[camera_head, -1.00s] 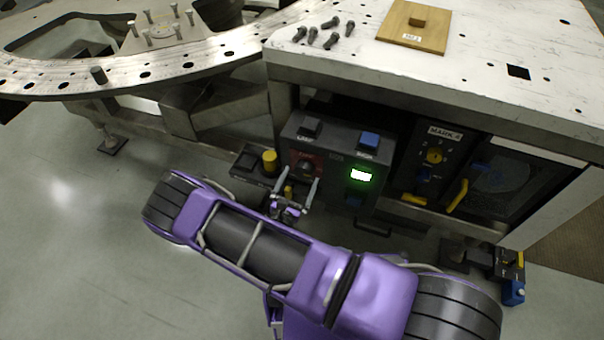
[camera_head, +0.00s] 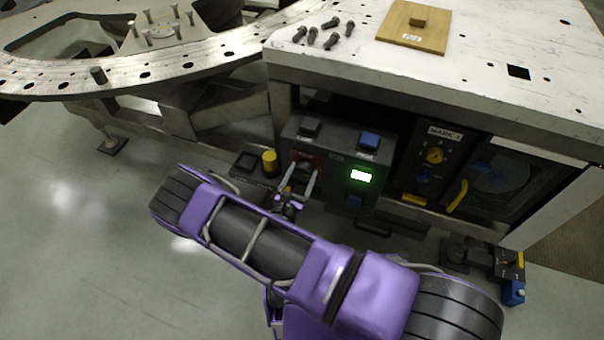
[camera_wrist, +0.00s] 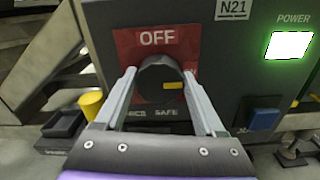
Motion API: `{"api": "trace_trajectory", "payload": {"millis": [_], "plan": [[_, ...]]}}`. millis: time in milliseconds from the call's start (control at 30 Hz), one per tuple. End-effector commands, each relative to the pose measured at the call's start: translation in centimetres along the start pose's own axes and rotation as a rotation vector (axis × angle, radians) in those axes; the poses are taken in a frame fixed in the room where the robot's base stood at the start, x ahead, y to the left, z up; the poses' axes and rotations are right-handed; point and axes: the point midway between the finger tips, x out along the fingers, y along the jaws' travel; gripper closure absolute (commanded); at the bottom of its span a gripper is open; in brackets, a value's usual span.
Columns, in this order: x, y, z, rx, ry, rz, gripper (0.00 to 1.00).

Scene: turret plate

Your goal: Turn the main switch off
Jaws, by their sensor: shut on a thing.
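The main switch is a dark round knob (camera_wrist: 160,78) with a yellow mark, on a red plate (camera_wrist: 128,42) lettered OFF at the top and SAFE at the bottom. The yellow mark lies at the lower right of the knob in the wrist view. My gripper (camera_wrist: 160,84) has one finger on each side of the knob and is shut on it. In the head view my gripper (camera_head: 302,172) reaches the red plate at the left of the dark control box (camera_head: 335,158). The POWER light (camera_wrist: 289,45) glows green-white; it also shows in the head view (camera_head: 361,176).
A blue button (camera_wrist: 264,115) sits below the light. A yellow cylinder (camera_head: 269,162) stands left of the box, by a dark tray. The MARK 4 panel (camera_head: 436,150) with yellow handles is to the right. The white tabletop (camera_head: 480,60) overhangs above. Open floor (camera_head: 70,240) lies to the left.

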Motion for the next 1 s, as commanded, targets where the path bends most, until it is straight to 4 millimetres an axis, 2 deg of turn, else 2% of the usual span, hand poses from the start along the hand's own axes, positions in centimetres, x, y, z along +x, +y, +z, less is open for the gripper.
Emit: {"api": "trace_trajectory", "payload": {"millis": [267, 467, 1000], "plan": [[-0.04, 0.00, -0.05, -0.029, 0.001, 0.000, 0.84], [-0.09, 0.07, -0.12, -0.126, 0.002, 0.002, 0.84], [-0.09, 0.19, -0.19, -0.614, 0.006, 0.002, 0.84]]}}
